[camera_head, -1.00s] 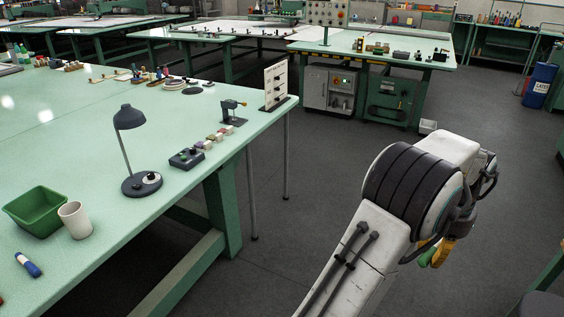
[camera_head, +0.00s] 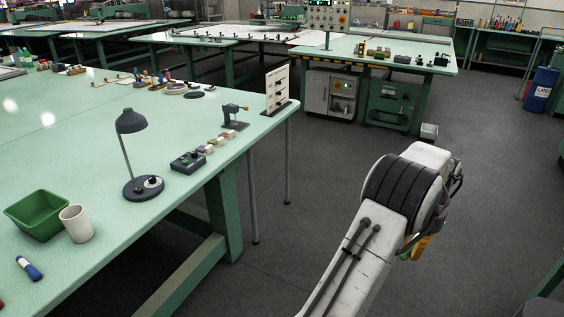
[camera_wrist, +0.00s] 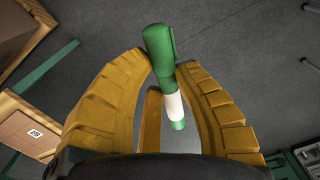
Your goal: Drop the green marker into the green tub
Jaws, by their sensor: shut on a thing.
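My gripper (camera_wrist: 163,75) has yellow fingers, shut on the green marker (camera_wrist: 160,45) in the wrist view. The marker is green with a white band, held lengthwise between the fingers, with grey floor behind it. In the head view my gripper (camera_head: 415,247) is mostly hidden behind my arm, out over the floor to the right of the bench. The green tub (camera_head: 37,214) is an open, square-sided container at the left of the bench.
The pale green bench (camera_head: 120,240) fills the left. A white cup (camera_head: 76,223) stands against the tub's right side. A blue marker (camera_head: 29,268) lies in front. A desk lamp (camera_head: 132,122) and a control box (camera_head: 187,162) stand farther right. Open floor lies between bench and arm.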

